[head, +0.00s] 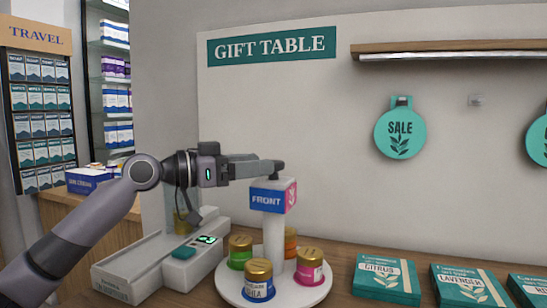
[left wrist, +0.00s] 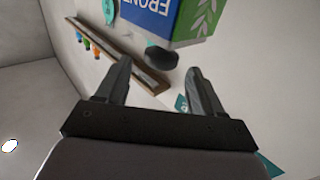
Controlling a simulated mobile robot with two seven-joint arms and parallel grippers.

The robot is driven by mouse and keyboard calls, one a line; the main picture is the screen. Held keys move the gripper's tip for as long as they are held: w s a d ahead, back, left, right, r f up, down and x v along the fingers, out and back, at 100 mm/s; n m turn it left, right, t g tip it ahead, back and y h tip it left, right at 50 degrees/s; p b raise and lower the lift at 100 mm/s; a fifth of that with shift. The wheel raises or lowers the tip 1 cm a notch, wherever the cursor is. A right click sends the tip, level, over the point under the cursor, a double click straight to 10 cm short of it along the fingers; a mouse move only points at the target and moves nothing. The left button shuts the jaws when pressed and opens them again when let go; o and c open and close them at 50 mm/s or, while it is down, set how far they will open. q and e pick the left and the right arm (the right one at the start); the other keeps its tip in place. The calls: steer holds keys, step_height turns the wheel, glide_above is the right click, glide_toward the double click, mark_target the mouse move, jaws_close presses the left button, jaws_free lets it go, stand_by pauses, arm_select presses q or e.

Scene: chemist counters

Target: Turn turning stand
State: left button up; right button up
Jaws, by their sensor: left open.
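The turning stand has a round white base (head: 292,300) and a white post with a sign block (head: 268,197) on top. The block's blue face reads FRONT; a pink face shows to its right. Jars with gold lids, including a blue one (head: 258,282) and a pink one (head: 309,267), stand on the base. My left gripper (head: 279,168) is at the block's top. In the left wrist view its fingers (left wrist: 160,88) are apart and empty, with a dark knob (left wrist: 162,57) at the block (left wrist: 165,18) just beyond and between the tips. Contact is unclear. My right gripper is out of view.
A white device with a green display (head: 207,240) stands left of the stand. Teal boxes such as CITRUS (head: 387,279) lie to its right on the wooden counter (head: 340,262). Behind are a wall with a GIFT TABLE sign (head: 272,46) and a shelf (head: 450,47).

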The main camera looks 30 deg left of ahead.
arm_select(q)
steer(key=p+x, duration=0.1)
steer(key=x, duration=0.2)
steer(key=shift+w+r, duration=0.15)
steer(key=shift+r, duration=0.05)
steer(key=shift+w+d+f, duration=0.15)
steer(key=shift+w+d, duration=0.25)
steer(key=shift+w, duration=0.25)
steer(key=shift+c, duration=0.3)
